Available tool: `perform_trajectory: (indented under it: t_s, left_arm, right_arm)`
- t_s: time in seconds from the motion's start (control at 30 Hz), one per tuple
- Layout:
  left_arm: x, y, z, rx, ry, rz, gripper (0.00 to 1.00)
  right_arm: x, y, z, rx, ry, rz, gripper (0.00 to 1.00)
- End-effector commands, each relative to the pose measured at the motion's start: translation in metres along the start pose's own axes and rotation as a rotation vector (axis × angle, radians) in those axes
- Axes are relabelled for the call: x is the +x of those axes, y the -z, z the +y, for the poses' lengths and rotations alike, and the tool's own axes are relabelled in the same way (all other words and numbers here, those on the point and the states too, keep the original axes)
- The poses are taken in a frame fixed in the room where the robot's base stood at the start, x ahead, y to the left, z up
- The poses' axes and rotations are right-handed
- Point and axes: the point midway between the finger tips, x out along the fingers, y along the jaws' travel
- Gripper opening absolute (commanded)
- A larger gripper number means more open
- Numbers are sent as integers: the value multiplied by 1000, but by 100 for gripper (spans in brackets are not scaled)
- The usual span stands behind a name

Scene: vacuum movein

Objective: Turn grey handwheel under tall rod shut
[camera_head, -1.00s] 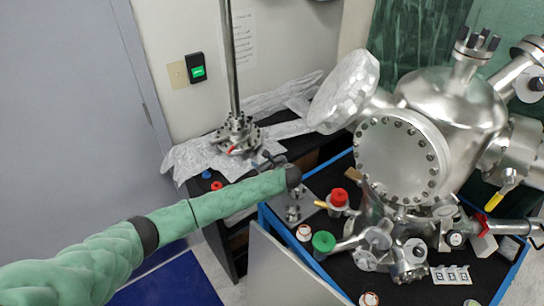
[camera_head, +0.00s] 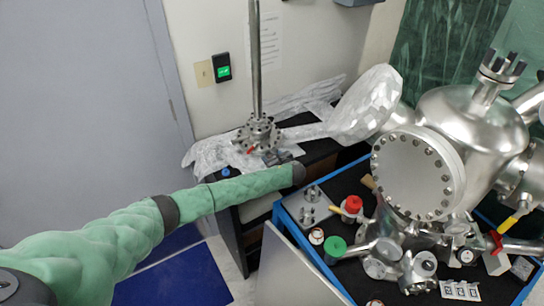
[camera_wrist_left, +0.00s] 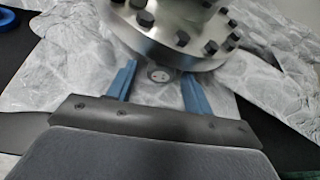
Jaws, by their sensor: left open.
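The tall rod (camera_head: 255,60) stands upright on a bolted metal flange (camera_head: 258,128) on the foil-covered bench. In the left wrist view the bolted flange (camera_wrist_left: 175,30) fills the top. A small round grey piece (camera_wrist_left: 158,73), which looks like the handwheel's face, sits just below the flange edge. My left gripper (camera_wrist_left: 160,76) is open, its two blue fingers on either side of this piece. I cannot tell whether they touch it. In the head view my left gripper (camera_head: 275,157) is small and dark beside the flange, and the handwheel is not clear there. My right gripper is out of view.
Crumpled foil (camera_head: 208,152) lies around the rod's base. A blue ring (camera_head: 226,172) lies near its front. A large steel chamber (camera_head: 420,170) stands on a blue-edged cart to the right, with red and green knobs. A wall switch (camera_head: 221,67) is behind.

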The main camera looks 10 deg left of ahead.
Motion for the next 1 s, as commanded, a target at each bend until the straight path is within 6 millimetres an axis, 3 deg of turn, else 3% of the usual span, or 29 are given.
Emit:
perform_trajectory:
  t_s: [0.17,0.4,0.43,0.67,1.0]
  left_arm:
    - [0,0,0,0,0,0,51]
    - [0,0,0,0,0,0,8]
    - [0,0,0,0,0,0,7]
    - [0,0,-1,54,-23,-1,7]
    - [0,-1,-4,339,-141,-2,7]
  right_arm:
    - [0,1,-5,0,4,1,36]
    - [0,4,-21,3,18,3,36]
    - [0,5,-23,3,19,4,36]
    - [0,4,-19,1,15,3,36]
    - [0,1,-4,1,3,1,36]
